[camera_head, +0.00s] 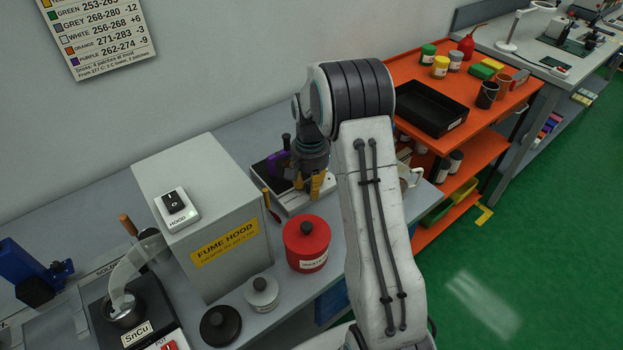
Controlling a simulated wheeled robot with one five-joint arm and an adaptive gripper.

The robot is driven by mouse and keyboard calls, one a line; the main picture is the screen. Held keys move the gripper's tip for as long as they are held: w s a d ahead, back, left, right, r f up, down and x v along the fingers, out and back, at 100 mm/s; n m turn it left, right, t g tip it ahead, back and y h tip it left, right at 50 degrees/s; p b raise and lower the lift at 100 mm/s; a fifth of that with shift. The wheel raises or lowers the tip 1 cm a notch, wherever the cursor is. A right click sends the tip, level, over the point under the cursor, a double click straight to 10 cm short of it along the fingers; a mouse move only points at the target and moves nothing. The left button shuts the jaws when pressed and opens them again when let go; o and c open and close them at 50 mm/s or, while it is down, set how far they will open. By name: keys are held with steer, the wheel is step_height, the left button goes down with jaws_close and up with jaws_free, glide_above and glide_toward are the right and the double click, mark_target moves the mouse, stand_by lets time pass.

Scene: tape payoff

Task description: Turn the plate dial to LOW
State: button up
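The plate (264,174) is a low device with a black top and a white base on the grey bench, just right of the fume hood box. A purple object (279,162) with a dark upright part stands on it. My gripper (309,188), with yellow fingers, points down over the front right part of the plate. The fingers overlap the plate's front in the picture, and I cannot tell whether they touch it. No dial or LOW mark can be made out; my gripper hides part of the front. Whether the fingers are open or shut is unclear.
A red lidded pot (306,247) stands close in front of the plate. The fume hood (205,210) rises on its left. A pale lidded jar (261,292) and a black knobbed lid (220,326) are nearer. An orange cart (400,68) stands at the right.

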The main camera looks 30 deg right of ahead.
steer(key=shift+w+r+n, duration=0.1)
steer(key=shift+w+n, duration=0.05)
steer(key=shift+n, duration=0.25)
